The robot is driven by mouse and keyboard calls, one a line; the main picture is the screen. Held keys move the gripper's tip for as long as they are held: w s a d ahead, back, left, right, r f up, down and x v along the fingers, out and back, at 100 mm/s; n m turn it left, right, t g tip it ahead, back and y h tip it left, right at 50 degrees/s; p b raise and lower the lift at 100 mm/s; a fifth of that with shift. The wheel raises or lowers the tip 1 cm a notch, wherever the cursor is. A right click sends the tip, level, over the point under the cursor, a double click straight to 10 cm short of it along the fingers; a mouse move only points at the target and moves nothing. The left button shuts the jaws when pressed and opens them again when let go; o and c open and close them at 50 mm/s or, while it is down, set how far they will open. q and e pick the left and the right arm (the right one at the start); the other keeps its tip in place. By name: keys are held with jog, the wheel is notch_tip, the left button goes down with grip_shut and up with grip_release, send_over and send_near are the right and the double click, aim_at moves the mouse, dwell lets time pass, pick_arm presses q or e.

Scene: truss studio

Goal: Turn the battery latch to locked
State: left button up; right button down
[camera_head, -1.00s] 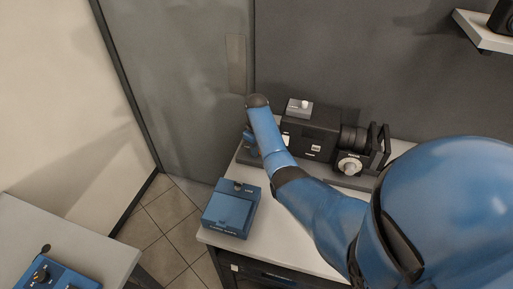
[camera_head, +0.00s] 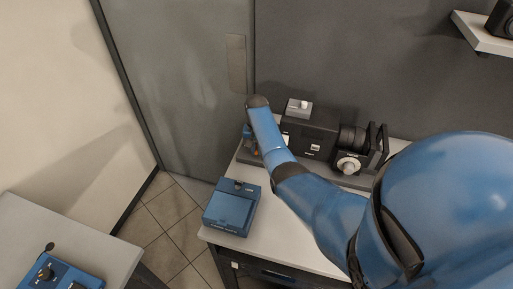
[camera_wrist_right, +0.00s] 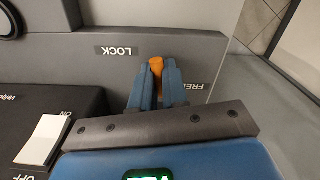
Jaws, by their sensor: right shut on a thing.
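In the right wrist view an orange latch (camera_wrist_right: 156,66) shows its tip between the two blue fingers of my right gripper (camera_wrist_right: 158,82). The fingers are shut on it. The latch tip lies between the printed words LOCK, at its left, and FREE, at its right, on a dark grey plate (camera_wrist_right: 80,47). FREE is partly covered by a finger. In the head view my right gripper (camera_head: 249,134) is at the left end of the black camera (camera_head: 309,137), mostly hidden behind my wrist. My left gripper is in neither view.
The camera stands at the back of a white table (camera_head: 285,250), with a pale dial (camera_head: 348,165) on its side. A blue box (camera_head: 231,207) sits at the table's front left. Another blue box (camera_head: 60,275) with knobs is on the left table. A shelf (camera_head: 485,38) hangs upper right.

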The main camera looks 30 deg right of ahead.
jog(key=shift+w+r+m, duration=0.1)
jog(key=shift+r+m, duration=0.05)
jog(key=shift+m, duration=1.15)
jog(key=c, duration=1.2)
grip_release()
jog(key=shift+o, duration=0.2)
notch_tip(320, 180, up, 11)
jog(key=b, duration=0.1)
jog(key=shift+f, duration=0.2)
